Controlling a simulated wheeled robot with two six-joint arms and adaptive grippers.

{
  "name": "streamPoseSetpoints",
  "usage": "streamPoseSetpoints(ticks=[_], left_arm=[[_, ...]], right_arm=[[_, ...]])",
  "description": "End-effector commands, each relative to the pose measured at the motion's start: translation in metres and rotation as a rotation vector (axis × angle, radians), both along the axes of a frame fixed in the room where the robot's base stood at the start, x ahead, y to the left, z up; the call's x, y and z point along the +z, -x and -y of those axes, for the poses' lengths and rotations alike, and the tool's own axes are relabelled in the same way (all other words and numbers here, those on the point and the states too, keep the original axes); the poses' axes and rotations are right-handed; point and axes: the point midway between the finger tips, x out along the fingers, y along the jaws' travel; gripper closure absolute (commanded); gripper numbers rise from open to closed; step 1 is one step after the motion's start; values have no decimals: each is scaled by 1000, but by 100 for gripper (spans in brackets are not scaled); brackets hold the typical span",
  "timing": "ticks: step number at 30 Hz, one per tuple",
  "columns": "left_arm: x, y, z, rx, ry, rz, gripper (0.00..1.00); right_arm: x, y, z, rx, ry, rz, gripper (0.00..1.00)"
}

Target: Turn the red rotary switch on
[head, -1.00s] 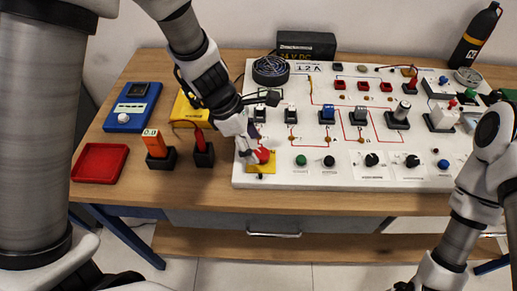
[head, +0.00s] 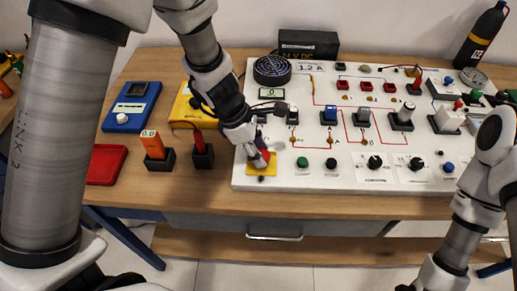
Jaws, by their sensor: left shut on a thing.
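The red rotary switch (head: 265,153) sits on a yellow plate (head: 268,170) at the front left corner of the white panel. My left gripper (head: 258,160) reaches down over it from behind and is shut on its red knob. The fingers hide most of the knob, so I cannot read which way it points.
The white panel (head: 330,178) carries several switches, knobs, buttons and a round black fan grille (head: 272,70). To its left stand a red probe in a black holder (head: 203,156), an orange meter (head: 154,145), a blue device (head: 132,106) and a red tray (head: 106,165). My right arm is at the right edge.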

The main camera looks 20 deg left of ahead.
Motion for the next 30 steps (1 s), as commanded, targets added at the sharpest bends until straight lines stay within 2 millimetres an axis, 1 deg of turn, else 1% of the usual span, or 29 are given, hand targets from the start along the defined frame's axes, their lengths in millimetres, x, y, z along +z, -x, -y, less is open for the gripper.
streamPoseSetpoints(ticks=[1,5,11,21,30], left_arm=[[-2,3,0,-12,-1,-9,92],[-1,2,0,-63,0,-10,92],[-1,2,0,-195,0,-11,92],[0,0,0,-509,1,-13,92],[-1,-1,1,-795,0,-12,92]], right_arm=[[1,0,0,0,0,0,100],[7,0,0,0,0,0,100],[20,0,0,0,0,0,100],[47,0,0,0,0,0,100],[67,0,0,0,0,0,100]])
